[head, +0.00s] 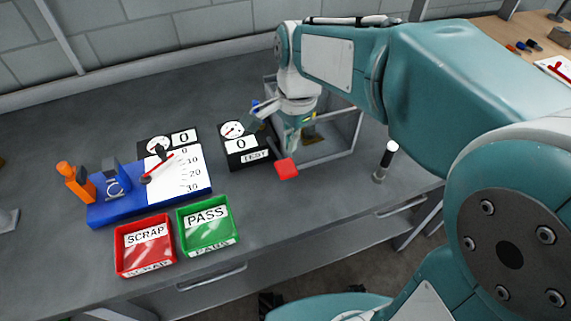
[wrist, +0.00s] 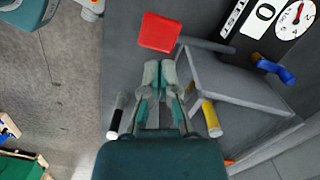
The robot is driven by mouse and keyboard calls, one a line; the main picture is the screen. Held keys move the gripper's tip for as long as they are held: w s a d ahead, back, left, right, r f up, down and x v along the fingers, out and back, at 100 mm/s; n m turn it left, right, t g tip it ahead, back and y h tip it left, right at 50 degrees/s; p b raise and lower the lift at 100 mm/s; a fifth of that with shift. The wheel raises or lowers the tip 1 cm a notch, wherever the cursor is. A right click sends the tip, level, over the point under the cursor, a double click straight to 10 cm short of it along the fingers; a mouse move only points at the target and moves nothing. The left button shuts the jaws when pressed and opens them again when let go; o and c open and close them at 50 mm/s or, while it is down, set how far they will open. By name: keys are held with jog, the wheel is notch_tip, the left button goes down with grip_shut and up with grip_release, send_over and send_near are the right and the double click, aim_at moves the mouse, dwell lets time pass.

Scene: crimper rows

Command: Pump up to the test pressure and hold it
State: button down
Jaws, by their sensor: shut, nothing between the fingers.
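The black test unit (head: 243,146) stands at the back of the grey bench, with a dial gauge (head: 232,130), a display reading 0 and a TEST label. A red pad (head: 286,169) sits at its right front corner; in the wrist view the red pad (wrist: 160,32) is at the end of a dark bar. My gripper (head: 291,146) is shut and empty, pointing down just behind the pad in the head view. In the wrist view my gripper's fingertips (wrist: 160,66) are close to the pad; I cannot tell whether they touch it.
A grey open bin (head: 338,142) is beside my gripper, with a yellow-handled tool (wrist: 210,118) and a blue-handled one (wrist: 272,70). A black-and-white cylinder (head: 385,161) stands to the right. Red SCRAP (head: 144,246) and green PASS (head: 207,225) trays and a blue fixture (head: 115,207) are left.

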aim_at(290, 164)
jog(key=shift+s+a+f, duration=0.1)
jog(key=shift+a+f, duration=0.05)
jog(key=shift+f, duration=2.05)
jog(key=shift+f, duration=0.1)
jog(key=shift+f, duration=2.1)
jog(key=shift+w+d+r, duration=0.25)
jog(key=shift+w+d, duration=0.2)
jog(key=shift+d, duration=0.2)
jog(key=shift+w+d+r, duration=0.25)
jog(key=shift+w+d, duration=0.2)
jog(key=shift+d, duration=0.15)
jog(key=shift+r, duration=0.1)
